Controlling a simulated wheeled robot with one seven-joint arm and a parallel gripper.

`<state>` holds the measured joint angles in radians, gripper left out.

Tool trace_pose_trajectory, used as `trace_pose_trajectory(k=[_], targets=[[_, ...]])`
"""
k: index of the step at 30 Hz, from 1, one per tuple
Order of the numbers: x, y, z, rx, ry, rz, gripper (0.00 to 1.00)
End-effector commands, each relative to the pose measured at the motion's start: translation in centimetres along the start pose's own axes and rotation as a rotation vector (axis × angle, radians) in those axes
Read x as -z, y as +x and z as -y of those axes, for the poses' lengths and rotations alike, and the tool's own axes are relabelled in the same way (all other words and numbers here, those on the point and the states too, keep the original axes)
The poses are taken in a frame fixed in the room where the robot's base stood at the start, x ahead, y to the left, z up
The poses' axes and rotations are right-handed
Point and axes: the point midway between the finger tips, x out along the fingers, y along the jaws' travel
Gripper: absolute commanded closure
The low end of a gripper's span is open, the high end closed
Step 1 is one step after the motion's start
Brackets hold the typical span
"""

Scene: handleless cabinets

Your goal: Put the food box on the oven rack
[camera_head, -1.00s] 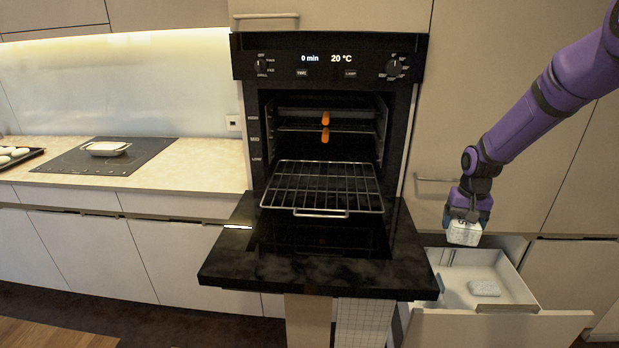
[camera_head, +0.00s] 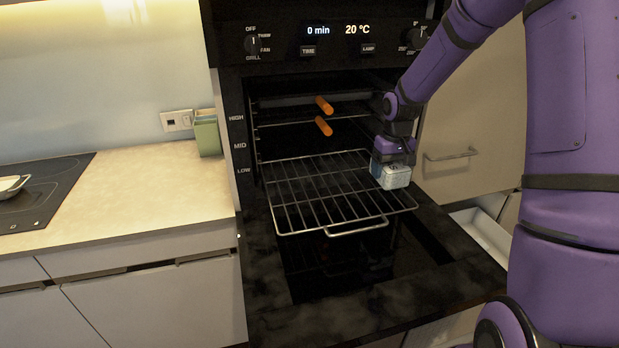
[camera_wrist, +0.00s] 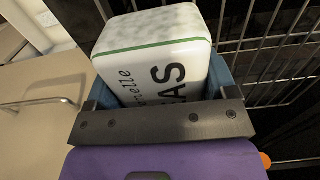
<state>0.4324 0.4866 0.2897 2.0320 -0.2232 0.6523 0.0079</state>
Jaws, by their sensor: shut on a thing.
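The food box (camera_head: 396,178) is a small white box with a speckled face. In the wrist view the food box (camera_wrist: 155,60) shows a green stripe and dark lettering. My gripper (camera_head: 392,165) is shut on it, with blue fingers on both sides. The oven rack (camera_head: 300,190) is a wire rack pulled out of the open oven. The food box is at the rack's right side in the head view; I cannot tell whether it touches the wires. In the wrist view the rack (camera_wrist: 275,50) lies beyond the box.
The dark open oven door (camera_head: 370,305) lies flat below the rack. Two orange handles (camera_head: 324,125) show inside the oven. An open drawer (camera_head: 480,232) is at the right, below a cabinet handle (camera_head: 450,155). Most of the rack is clear. A green container (camera_head: 207,137) stands on the left counter.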

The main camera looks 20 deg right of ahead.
Motion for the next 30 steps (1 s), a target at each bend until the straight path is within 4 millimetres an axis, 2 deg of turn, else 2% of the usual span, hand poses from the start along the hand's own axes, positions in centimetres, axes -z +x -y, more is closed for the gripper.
trace_pose_trajectory(k=[5,15,21,25,30], targets=[[0.5,0.2,2.2,0.002,-0.009,0.0,0.54],[2.4,0.9,9.8,0.002,-0.009,0.0,0.54],[3.4,1.3,13.7,0.001,-0.007,0.0,0.54],[3.8,1.4,15.1,0.001,-0.005,-0.001,0.54],[3.9,1.9,15.5,0.0,-0.004,0.0,0.54]])
